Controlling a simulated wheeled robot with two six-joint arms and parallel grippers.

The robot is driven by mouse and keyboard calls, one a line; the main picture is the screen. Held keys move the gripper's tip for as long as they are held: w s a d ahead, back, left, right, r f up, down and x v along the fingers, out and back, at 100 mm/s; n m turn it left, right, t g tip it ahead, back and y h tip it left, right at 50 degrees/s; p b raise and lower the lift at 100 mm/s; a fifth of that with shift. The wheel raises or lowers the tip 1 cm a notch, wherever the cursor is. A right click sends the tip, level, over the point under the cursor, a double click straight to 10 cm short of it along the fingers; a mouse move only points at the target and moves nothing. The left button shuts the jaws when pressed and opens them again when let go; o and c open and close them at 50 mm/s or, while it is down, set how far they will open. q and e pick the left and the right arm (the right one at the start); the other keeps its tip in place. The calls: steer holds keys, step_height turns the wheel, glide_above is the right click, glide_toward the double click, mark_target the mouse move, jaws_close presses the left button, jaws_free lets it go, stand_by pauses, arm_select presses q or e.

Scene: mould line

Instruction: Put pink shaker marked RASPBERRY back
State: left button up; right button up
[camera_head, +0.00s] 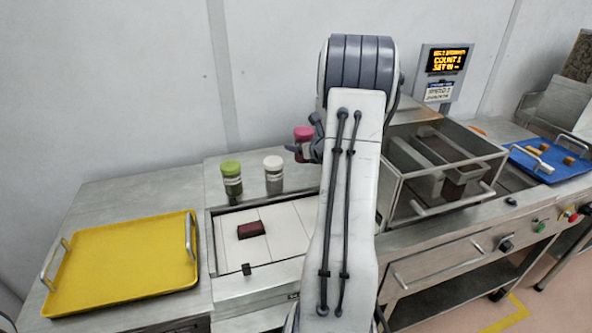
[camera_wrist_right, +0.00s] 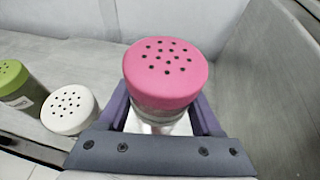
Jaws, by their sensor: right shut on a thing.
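The pink-lidded shaker (camera_wrist_right: 165,75) is between the fingers of my right gripper (camera_wrist_right: 165,120) in the right wrist view, upright, with its perforated lid facing the camera. In the head view the pink lid (camera_head: 304,133) shows just left of my right arm, and the arm hides most of the shaker. My right gripper is shut on it, at the back ledge, right of the white shaker. Its marking cannot be read, and I cannot tell whether its base touches the ledge. My left gripper is not in view.
A white-lidded shaker (camera_head: 273,175) and a green-lidded shaker (camera_head: 231,179) stand on the back ledge. A dark red block (camera_head: 251,230) lies on the white tiles. A yellow tray (camera_head: 125,266) is at left. A metal-framed box (camera_head: 440,205) stands right of my arm; a blue tray (camera_head: 545,176) is farther right.

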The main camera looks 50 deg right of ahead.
mark_target(301, 174)
step_height(301, 174, down, 7)
steer(key=shift+s+d+r, duration=0.1)
steer(key=shift+d+r, duration=0.05)
steer(key=shift+r, duration=0.05)
steer(key=shift+f, duration=0.15)
steer(key=shift+f, duration=0.1)
steer(key=o, duration=1.5)
